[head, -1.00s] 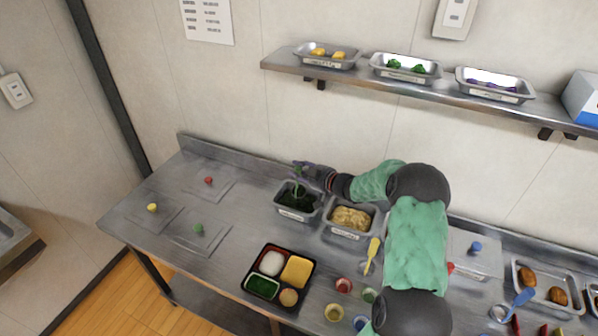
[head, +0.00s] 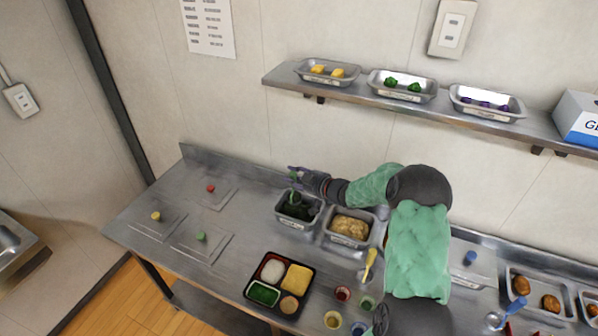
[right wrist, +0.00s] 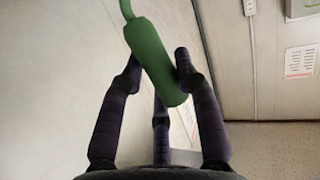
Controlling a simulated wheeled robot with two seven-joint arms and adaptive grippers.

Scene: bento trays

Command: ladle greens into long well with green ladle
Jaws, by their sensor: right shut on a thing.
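My right gripper (head: 297,174) is shut on the handle of the green ladle (head: 294,184), above the greens pan (head: 280,221). In the right wrist view the thick green handle (right wrist: 152,60) lies tilted between the dark fingers (right wrist: 158,72). The ladle's lower end is at the dark greens (head: 299,208); whether it is in them or just above is unclear. The black bento tray (head: 252,278) lies in front of the pan. Its long front-left well (head: 263,295) shows green inside. My left gripper is not in view.
A pan of yellowish food (head: 349,227) stands right of the greens pan, close to my right forearm. A yellow utensil (head: 370,262) and small cups (head: 333,319) lie right of the bento. A shelf (head: 400,101) with trays is above.

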